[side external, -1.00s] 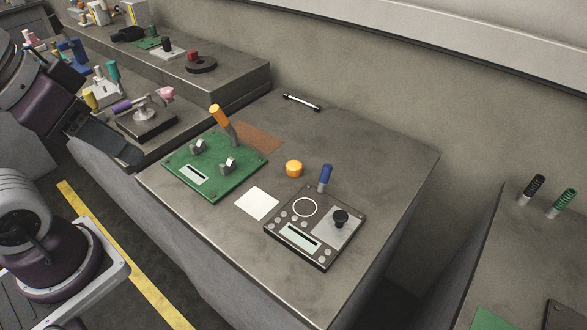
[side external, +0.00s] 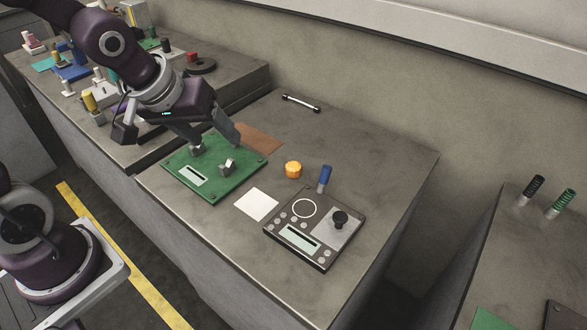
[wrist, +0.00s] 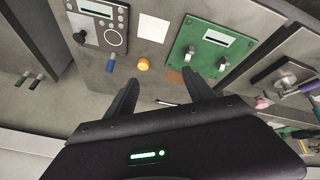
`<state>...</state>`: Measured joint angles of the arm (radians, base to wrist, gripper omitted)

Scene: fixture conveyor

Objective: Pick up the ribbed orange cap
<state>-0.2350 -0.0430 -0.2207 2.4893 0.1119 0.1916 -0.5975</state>
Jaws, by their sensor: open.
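The ribbed orange cap (side external: 293,170) stands on the grey bench between the green board and the dark control panel. It also shows in the wrist view (wrist: 143,64), ahead of my fingers and nearer the left one. My gripper (side external: 217,142) is open and empty, above the far part of the green board, to the left of the cap and apart from it. In the wrist view my gripper (wrist: 160,86) shows both fingers spread wide.
The green board (side external: 227,187) carries metal toggles. A blue-handled post (side external: 324,178) stands close right of the cap, behind the control panel (side external: 290,250). A white card (side external: 257,204) and brown patch (side external: 262,137) lie flat. A bar handle (side external: 301,103) is at the back.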

